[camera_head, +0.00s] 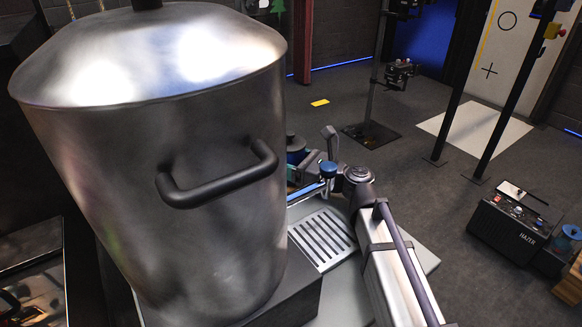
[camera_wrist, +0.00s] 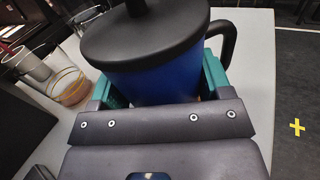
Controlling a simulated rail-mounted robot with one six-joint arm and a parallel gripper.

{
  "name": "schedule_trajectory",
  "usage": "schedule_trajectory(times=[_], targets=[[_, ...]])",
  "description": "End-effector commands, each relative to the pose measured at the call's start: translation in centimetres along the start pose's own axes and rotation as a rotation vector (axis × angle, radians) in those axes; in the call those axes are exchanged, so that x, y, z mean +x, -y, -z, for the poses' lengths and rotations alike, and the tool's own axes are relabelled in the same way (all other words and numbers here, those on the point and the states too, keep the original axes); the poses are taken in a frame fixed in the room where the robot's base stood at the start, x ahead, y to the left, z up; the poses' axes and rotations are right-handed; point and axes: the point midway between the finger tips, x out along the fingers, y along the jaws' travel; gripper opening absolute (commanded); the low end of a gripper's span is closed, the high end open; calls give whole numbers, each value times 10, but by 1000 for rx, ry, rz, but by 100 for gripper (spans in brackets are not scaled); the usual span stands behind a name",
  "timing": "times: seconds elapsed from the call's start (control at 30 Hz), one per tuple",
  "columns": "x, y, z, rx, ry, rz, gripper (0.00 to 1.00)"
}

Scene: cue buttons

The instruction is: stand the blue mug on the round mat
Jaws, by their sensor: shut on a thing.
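The blue mug (camera_wrist: 155,84) has a black lid with a knob and a black handle on its right in the wrist view. It looks upright. My gripper (camera_wrist: 163,88) has its teal fingers on both sides of the mug and is shut on it. In the head view the mug (camera_head: 296,156) is small and partly hidden behind a big metal pot, with my gripper (camera_head: 304,188) beside it. I cannot tell whether the mug's bottom touches the table; my gripper hides it. No round mat can be made out in either view.
The big metal pot (camera_head: 200,190) blocks much of the head view. A slotted metal plate (camera_head: 322,240) lies on the light table (camera_head: 418,262). In the wrist view, glasses (camera_wrist: 68,86) stand left of the mug. The tabletop right of the mug (camera_wrist: 255,95) looks clear.

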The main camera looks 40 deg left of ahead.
Motion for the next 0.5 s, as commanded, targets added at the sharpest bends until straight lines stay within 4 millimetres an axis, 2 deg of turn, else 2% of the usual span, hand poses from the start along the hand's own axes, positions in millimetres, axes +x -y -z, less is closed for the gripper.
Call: schedule_trajectory(times=[0.13,0.17,0.4,0.5], targets=[[0,0,4,0,0,0,42],[0,0,3,0,0,0,74],[0,0,3,0,0,0,97],[0,0,3,0,0,0,97]])
